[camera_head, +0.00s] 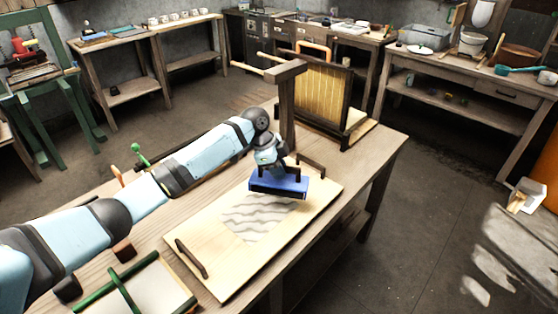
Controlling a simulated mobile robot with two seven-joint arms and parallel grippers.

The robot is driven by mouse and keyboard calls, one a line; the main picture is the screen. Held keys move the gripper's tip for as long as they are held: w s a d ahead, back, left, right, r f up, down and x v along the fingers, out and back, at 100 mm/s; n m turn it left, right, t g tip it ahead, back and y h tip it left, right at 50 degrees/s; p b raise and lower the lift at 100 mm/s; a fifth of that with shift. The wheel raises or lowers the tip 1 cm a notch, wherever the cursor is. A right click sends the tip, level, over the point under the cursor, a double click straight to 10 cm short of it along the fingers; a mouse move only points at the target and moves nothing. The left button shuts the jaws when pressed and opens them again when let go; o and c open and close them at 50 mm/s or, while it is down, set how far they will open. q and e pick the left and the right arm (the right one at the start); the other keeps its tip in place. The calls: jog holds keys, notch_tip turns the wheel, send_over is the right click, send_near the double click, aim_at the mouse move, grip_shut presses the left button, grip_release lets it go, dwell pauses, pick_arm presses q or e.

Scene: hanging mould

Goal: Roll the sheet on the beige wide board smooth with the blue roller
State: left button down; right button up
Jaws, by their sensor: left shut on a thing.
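The beige wide board (215,264) lies on the wooden table, with a dark handle at each end. A pale sheet with wavy grey streaks (255,217) lies on the middle of the board. My left gripper (275,172) is shut on the blue roller (278,187) at the far end of the sheet. The roller hides part of the sheet's far edge. I cannot tell whether the roller touches the sheet or is just above it. My right gripper is not in view.
A green-edged frame (122,283) lies at the table's near left. A wooden post (287,112) and an upright framed mould (318,92) stand at the far end. A green-knobbed item (140,153) is behind my left arm.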

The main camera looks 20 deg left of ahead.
pick_arm(q)
jog(key=w+m+g, duration=0.1)
jog(key=m, duration=0.1)
jog(key=w+a+m+g, duration=0.1)
jog(key=m, duration=0.2)
jog(key=shift+w+r+p, duration=0.1)
jog(key=shift+w+p, duration=0.2)
jog(key=shift+w, duration=0.1)
jog(key=shift+w+a+m, duration=0.1)
jog(key=shift+a+m, duration=0.1)
jog(key=shift+m, duration=0.3)
jog(key=shift+s+a+p, duration=0.2)
jog(key=shift+s+p, duration=0.3)
jog(key=s+a+p, duration=0.3)
jog(key=s, duration=0.5)
jog(key=s+a+p, duration=0.2)
jog(key=s, duration=0.5)
jog(key=shift+f+b, duration=0.85)
jog(key=shift+f, duration=1.55)
jog(key=shift+f, duration=0.65)
